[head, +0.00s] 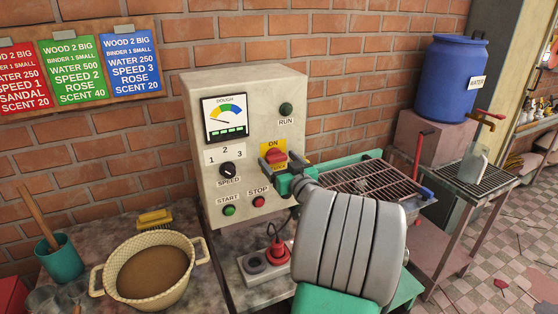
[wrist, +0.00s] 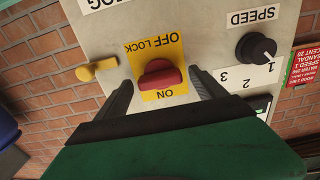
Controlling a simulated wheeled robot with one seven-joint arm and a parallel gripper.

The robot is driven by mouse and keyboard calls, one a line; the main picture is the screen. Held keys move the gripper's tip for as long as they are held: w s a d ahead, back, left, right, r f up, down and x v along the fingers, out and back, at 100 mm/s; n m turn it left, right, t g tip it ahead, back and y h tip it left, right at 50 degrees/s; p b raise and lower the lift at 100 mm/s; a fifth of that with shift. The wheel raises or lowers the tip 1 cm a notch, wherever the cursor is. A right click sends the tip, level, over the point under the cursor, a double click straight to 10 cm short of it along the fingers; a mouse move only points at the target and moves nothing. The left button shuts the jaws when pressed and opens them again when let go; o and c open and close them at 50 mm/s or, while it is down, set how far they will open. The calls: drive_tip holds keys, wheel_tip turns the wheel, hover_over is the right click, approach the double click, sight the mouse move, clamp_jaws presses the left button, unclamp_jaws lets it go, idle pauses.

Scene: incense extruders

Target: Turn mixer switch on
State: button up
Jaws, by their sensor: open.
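The mixer switch (head: 275,156) is a red rotary knob on a yellow plate, on the front of a pale control box (head: 243,90). Its plate reads ON at the top in the head view. In the wrist view the box appears upside down, and the red switch (wrist: 160,76) lies with its long side roughly crosswise between ON and OFF LOCK. My gripper (head: 284,168) is open in front of the switch. In the wrist view my gripper (wrist: 163,92) has one dark finger on each side of the knob. I cannot tell whether either finger touches it.
The speed dial (head: 227,170), green start button (head: 229,210) and red stop button (head: 258,201) sit close by on the box. A red plug (head: 277,252) stands below. A bowl of brown mix (head: 152,272) is at left; a wire rack (head: 365,178) is at right.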

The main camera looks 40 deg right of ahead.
drive_tip(key=c, duration=1.4)
drive_tip(key=shift+o, duration=0.2)
drive_tip(key=shift+m, duration=0.4)
drive_tip(key=m+b, duration=0.1)
drive_tip(key=m, duration=0.1)
drive_tip(key=shift+f+m, duration=0.1)
drive_tip(key=shift+m, duration=0.3)
drive_tip(key=m, duration=0.5)
drive_tip(key=shift+b, duration=0.3)
drive_tip(key=m+p, duration=0.1)
drive_tip(key=m, duration=0.3)
drive_tip(key=shift+m, duration=0.4)
drive_tip(key=shift+d+m+p, duration=0.1)
drive_tip(key=shift+m+p, duration=1.1)
drive_tip(key=shift+m, duration=1.1)
drive_tip(key=o, duration=1.4)
drive_tip(key=shift+c, duration=0.2)
